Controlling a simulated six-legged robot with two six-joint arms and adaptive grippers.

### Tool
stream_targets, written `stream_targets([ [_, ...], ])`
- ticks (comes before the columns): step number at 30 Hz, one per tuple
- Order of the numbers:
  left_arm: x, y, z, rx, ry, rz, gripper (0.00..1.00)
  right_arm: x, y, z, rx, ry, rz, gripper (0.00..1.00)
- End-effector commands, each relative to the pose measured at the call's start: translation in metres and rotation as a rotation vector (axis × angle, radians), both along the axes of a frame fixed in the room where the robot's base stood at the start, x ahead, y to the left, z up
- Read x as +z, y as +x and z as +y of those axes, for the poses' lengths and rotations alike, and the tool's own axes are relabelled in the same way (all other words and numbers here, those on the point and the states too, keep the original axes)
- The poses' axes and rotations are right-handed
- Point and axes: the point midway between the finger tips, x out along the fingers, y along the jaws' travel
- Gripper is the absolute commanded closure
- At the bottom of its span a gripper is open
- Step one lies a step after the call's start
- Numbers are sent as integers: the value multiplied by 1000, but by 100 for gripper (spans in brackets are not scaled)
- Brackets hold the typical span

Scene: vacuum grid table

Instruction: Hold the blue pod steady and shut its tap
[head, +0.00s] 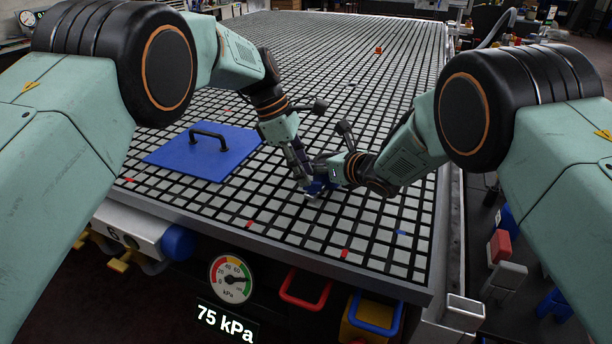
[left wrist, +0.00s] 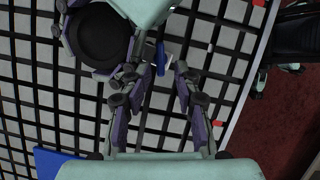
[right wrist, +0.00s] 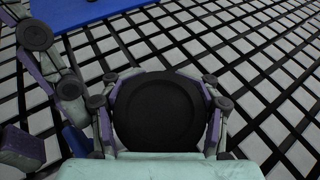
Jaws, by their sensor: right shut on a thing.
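The blue pod shows a wide black round top (right wrist: 158,110) in the right wrist view, and it also shows in the left wrist view (left wrist: 100,36). My right gripper (head: 345,168) is shut on it, with a finger on each side. A small blue part, seemingly the tap (left wrist: 160,57), sticks out beside the pod; it shows in the head view (head: 317,187). My left gripper (left wrist: 162,82) is open, its fingers on either side of the blue part with a gap between them. I cannot tell whether they touch it. The pod's underside is hidden.
The gridded table (head: 330,240) is mostly clear. A blue plate with a black handle (head: 205,160) lies left of the grippers. Small red and blue bits are scattered about. A gauge (head: 230,279) below the front edge reads 75 kPa. My two grippers are very close together.

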Motion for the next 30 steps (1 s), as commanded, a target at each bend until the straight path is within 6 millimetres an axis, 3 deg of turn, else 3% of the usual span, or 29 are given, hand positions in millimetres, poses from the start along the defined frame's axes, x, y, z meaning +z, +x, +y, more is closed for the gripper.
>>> stream_targets([
  [10, 44, 1, 19, 1, 0, 1, 68, -1, 0, 0, 0, 0, 1, 91],
  [23, 52, 1, 22, 0, 1, 2, 68, 0, 0, 0, 0, 0, 1, 91],
  [27, 63, 3, 30, 2, -1, 0, 80, 0, 0, 0, -1, 0, 1, 91],
  [30, 84, 4, 45, 6, -1, -3, 81, 0, 0, 0, -2, 0, 2, 91],
])
